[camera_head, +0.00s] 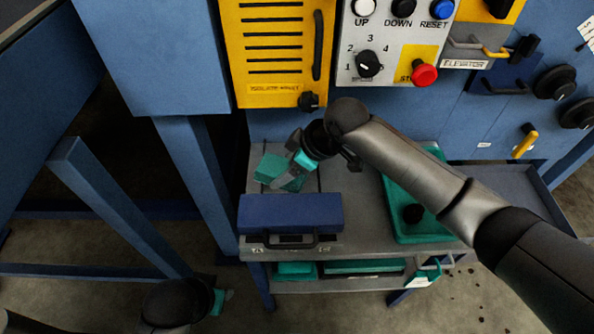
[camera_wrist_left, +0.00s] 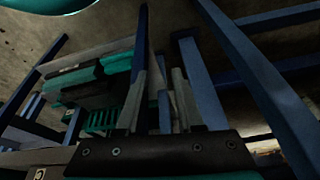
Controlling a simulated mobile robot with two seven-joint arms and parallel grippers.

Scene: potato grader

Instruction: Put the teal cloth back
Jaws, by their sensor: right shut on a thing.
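The teal cloth (camera_head: 271,168) is a small folded piece at the left end of the grey cart top (camera_head: 345,188) in the head view. My right gripper (camera_head: 288,177) reaches down onto it from the right and is shut on it. The fingers and wrist hide part of the cloth, and I cannot tell if it touches the cart top. My left gripper (camera_wrist_left: 157,98) shows in the left wrist view with two grey fingers apart and nothing between them. In the head view it is low at the left, beside the cart.
A blue case (camera_head: 290,213) with a dark handle stands at the cart's front left. A teal tray (camera_head: 420,232) with a dark round thing lies at the right, partly under my right arm. Behind are a yellow panel (camera_head: 272,98) and a control box (camera_head: 385,20) with a red stop button.

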